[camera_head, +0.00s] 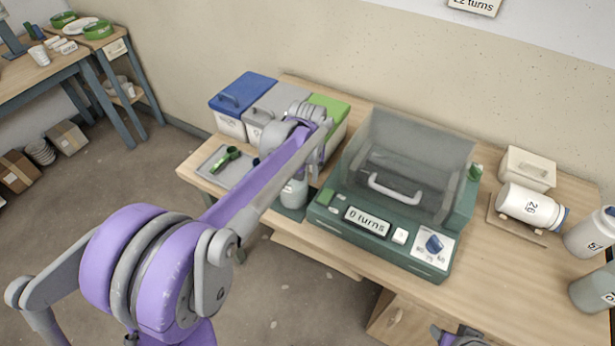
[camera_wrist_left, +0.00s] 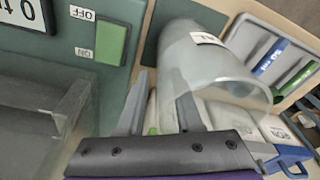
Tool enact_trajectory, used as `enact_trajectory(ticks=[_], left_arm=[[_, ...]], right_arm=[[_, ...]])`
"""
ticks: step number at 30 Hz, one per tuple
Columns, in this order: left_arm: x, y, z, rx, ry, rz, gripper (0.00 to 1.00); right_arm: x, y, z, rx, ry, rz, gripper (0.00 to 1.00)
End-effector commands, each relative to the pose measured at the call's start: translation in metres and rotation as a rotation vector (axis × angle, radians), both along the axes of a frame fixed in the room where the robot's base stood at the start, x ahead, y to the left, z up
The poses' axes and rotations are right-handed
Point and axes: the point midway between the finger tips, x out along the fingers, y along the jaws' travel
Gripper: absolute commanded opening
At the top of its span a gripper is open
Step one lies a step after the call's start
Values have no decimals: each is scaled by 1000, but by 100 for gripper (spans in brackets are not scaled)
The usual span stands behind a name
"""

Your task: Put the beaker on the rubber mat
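The beaker (camera_wrist_left: 207,62) is translucent grey with a white label and fills the upper middle of the left wrist view. In the head view the beaker (camera_head: 294,192) is partly hidden behind my left arm. The rubber mat seems to be the dark green patch (camera_head: 291,213) under the beaker, left of the machine. I cannot tell whether the beaker rests fully on it. My left gripper (camera_wrist_left: 163,92) has its fingers apart, with the beaker's wall seemingly between them. I cannot tell whether they touch it. A bit of my right arm's end (camera_head: 460,338) shows at the bottom edge.
The green machine (camera_head: 385,235) with a clear lid stands close to the right. Blue, grey and green-lidded buckets (camera_head: 245,92) stand behind. A white jar (camera_head: 530,205) lies on a cradle at the right.

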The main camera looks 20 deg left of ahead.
Motion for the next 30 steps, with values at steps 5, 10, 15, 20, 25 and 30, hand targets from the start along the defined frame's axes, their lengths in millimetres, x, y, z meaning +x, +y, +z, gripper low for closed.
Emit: enact_trajectory(ticks=[5,10,15,20,25,30], left_arm=[[-6,-2,40,0,0,0,34],[-11,-4,74,0,0,0,34],[-13,-6,97,0,0,0,34],[-21,-9,104,1,-8,-9,34],[-65,-24,96,4,-63,-74,34],[-137,-45,67,14,-158,-176,34]], right_arm=[[1,0,5,0,-2,0,50],[1,0,8,0,-3,0,50],[2,0,10,0,-4,0,50],[2,0,10,0,-4,0,50],[2,0,10,0,-4,0,50],[2,0,10,0,-4,0,50]])
